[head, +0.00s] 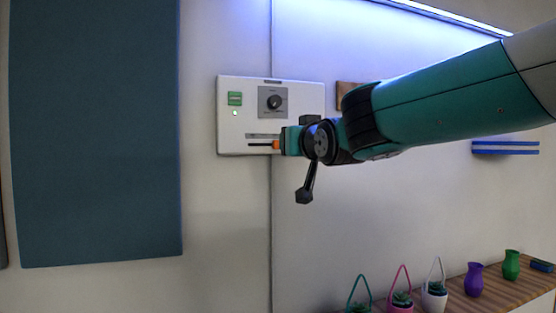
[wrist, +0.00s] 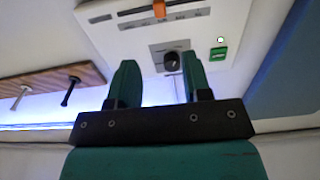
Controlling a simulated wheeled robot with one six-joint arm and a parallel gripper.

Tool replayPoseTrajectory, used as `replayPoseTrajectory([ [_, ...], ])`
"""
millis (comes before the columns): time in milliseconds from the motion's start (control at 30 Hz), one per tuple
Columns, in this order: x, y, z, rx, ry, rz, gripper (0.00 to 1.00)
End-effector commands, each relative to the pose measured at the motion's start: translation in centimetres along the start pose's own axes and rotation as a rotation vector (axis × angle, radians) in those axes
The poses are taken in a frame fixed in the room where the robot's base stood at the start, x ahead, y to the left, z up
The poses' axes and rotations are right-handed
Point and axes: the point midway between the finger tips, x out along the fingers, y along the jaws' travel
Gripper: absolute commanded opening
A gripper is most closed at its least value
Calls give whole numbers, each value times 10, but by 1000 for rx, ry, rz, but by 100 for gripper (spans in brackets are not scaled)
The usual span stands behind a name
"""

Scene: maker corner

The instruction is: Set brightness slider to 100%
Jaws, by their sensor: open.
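The white control panel (head: 232,142) is fixed to the wall. It carries a slider with an orange knob (head: 276,145) in a dark horizontal slot at its lower part; the slot's right end is hidden by my gripper in the head view. In the wrist view, which is turned over, the orange knob (wrist: 160,8) shows at the top edge, partly cut off. My gripper (head: 286,141) is at the panel's lower right, close by the knob. In the wrist view my gripper (wrist: 158,78) has its two teal fingers apart with nothing between them. I cannot tell whether a finger touches the knob.
The panel also has a black dial (head: 274,102) and a green switch (head: 235,98) with a lit green lamp below. A blue wall panel (head: 95,130) hangs at left. A wooden hook rack (wrist: 50,82) is beside the panel. Planters and vases stand on a wooden shelf (head: 480,308).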

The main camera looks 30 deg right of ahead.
Motion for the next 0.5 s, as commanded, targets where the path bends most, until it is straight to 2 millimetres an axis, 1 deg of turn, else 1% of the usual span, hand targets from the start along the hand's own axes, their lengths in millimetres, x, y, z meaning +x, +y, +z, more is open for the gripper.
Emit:
replayPoseTrajectory([
  [33,1,0,6,-1,3,0,45],
  [200,3,0,4,-5,4,-5,45],
  [233,10,0,-2,-6,-2,-5,45],
  [267,17,0,-4,-7,-5,-4,45],
  [500,66,0,-5,-7,-5,-4,45],
])
